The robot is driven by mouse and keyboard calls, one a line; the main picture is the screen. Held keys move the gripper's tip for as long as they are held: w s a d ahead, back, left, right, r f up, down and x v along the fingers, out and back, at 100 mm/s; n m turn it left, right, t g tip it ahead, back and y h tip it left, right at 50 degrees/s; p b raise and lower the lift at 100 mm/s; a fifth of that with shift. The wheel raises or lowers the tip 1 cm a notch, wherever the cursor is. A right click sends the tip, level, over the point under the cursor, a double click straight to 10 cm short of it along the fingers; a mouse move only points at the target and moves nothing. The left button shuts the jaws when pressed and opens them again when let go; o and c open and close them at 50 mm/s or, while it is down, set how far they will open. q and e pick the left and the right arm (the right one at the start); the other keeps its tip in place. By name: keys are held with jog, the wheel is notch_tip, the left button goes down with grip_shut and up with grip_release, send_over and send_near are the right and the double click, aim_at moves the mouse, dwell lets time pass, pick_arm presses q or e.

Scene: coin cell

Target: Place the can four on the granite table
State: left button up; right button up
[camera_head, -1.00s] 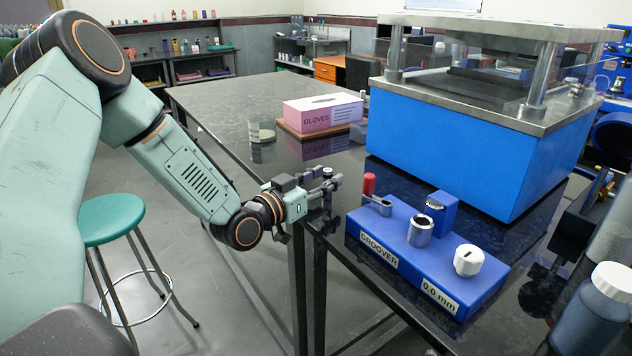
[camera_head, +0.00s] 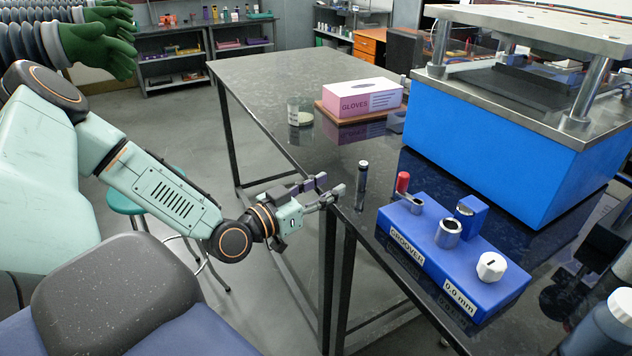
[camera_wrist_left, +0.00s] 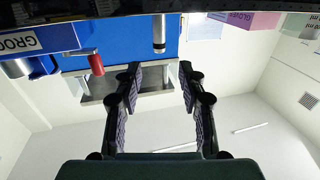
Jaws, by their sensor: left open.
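A slim dark cylinder with a silver band (camera_head: 362,184), which I take to be can four, stands upright near the left edge of the black speckled granite table (camera_head: 270,85). No label can be read on it. My left gripper (camera_head: 332,190) is just left of it at the table edge, fingers open and empty, with a small gap to the cylinder. In the left wrist view, which is upside down, the cylinder (camera_wrist_left: 159,35) shows beyond the spread fingers (camera_wrist_left: 158,90). My right gripper does not show.
A blue GROOVER block (camera_head: 455,262) with metal cups, a white knob and a red-capped item (camera_head: 402,182) lies right of the cylinder. A large blue press (camera_head: 505,145) stands behind. A gloves box (camera_head: 370,98) and glass beaker (camera_head: 300,113) stand farther back.

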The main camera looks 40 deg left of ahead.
pick_arm(q)
jog(key=shift+s+a+p, duration=0.15)
jog(key=shift+s+p, duration=0.5)
jog(key=shift+s, duration=0.35)
